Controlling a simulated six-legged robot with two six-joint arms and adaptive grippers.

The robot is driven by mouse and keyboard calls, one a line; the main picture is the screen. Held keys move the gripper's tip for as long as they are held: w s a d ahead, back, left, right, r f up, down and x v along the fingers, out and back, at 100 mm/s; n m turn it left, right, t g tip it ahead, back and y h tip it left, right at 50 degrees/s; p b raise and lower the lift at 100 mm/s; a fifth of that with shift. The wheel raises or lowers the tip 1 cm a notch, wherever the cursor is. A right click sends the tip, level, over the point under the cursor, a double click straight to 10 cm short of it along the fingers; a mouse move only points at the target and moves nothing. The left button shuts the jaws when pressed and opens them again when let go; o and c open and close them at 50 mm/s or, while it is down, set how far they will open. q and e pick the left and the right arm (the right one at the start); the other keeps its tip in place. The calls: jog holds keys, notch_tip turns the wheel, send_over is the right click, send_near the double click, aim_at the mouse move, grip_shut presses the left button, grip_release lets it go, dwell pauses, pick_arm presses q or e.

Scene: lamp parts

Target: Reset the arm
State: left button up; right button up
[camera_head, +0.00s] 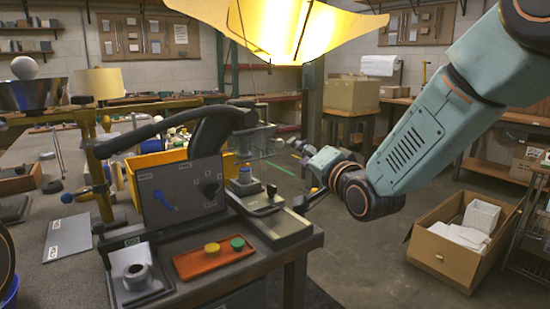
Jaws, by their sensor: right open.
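My right arm (420,130) comes in from the upper right and bends at its elbow above the floor. My right gripper (307,202) is small and dark by the right edge of the bench, beside a grey tray-like fixture (285,222). It is open, and I see nothing between its fingers. My left gripper is not in view.
A red tray (213,263) with a yellow and a green round piece lies on the bench's front. A grey panel (180,196) stands behind it. A yellow shade (280,25) hangs overhead. A cardboard box (455,262) sits on the floor at right. The central floor is clear.

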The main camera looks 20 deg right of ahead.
jog(key=s+f+n+g, duration=0.1)
jog(key=s+f, duration=0.1)
jog(key=f, duration=0.3)
jog(key=s+f+n+g+h, duration=0.1)
jog(key=s+f+n+g, duration=0.1)
jog(key=f, duration=0.3)
jog(key=s+f+n+g, duration=0.1)
jog(key=s+f+n, duration=0.1)
jog(key=f, duration=0.3)
jog(key=shift+s+f+g+h, duration=0.2)
jog(key=shift+f+g+h, duration=0.1)
jog(key=shift+f, duration=0.1)
jog(key=s+f+n+g, duration=0.2)
jog(key=s+f+g, duration=0.2)
jog(key=s+f, duration=0.75)
jog(key=s+f+g, duration=0.3)
jog(key=s+f, duration=0.3)
jog(key=s, duration=0.3)
jog(key=s+f+n+g, duration=0.1)
jog(key=s+f+g, duration=0.2)
jog(key=s+f, duration=0.3)
jog(key=s+f+n+g+h, duration=0.1)
jog(key=s+f+g, duration=0.2)
jog(key=s, duration=1)
notch_tip(320, 180, down, 4)
jog(key=shift+a+r, duration=0.1)
jog(key=shift+a, duration=0.25)
